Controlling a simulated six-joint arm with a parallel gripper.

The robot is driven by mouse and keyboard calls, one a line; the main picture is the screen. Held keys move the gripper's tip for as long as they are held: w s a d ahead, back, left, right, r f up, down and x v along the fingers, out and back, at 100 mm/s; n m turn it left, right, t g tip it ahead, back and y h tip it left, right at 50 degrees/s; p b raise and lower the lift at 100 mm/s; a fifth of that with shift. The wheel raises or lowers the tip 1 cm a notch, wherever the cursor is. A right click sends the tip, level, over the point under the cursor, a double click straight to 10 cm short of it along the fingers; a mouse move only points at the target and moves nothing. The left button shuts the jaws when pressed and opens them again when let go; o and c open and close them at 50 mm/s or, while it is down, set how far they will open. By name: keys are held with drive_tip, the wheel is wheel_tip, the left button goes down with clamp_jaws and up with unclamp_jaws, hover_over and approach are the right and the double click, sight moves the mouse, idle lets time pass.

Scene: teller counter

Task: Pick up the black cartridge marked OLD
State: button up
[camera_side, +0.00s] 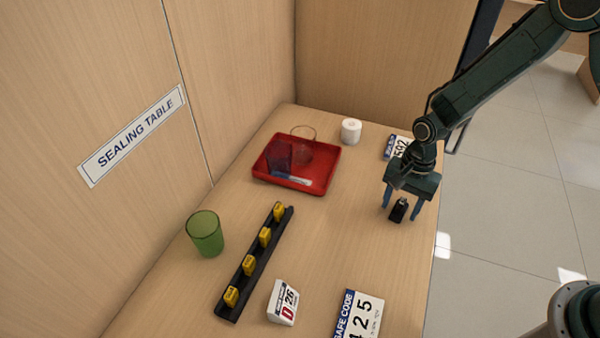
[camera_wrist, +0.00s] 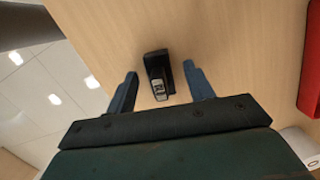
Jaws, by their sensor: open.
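The black cartridge (camera_side: 399,210) stands on the table near its right edge in the side view. In the wrist view the black cartridge (camera_wrist: 158,72) lies between the two blue fingers, with a small pale label whose lettering is too small to read. My gripper (camera_side: 402,207) points down over it with its fingers apart, one on each side. In the wrist view my gripper (camera_wrist: 162,85) is open, with a gap between each finger and the cartridge.
A red tray (camera_side: 262,173) holds clear and dark items. A white roll (camera_side: 351,131) and a number card (camera_side: 397,147) stand behind my gripper. A black rack (camera_side: 252,257) with yellow pieces, a green cup (camera_side: 205,233), a date block (camera_side: 283,302) and a code card (camera_side: 357,315) are nearer.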

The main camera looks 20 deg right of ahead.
sight(403, 200)
idle(0.3)
drive_tip(key=c, duration=1.1)
drive_tip(key=shift+r, duration=0.15)
wheel_tip(403, 200, up, 20)
drive_tip(key=shift+f, duration=0.1)
idle(0.5)
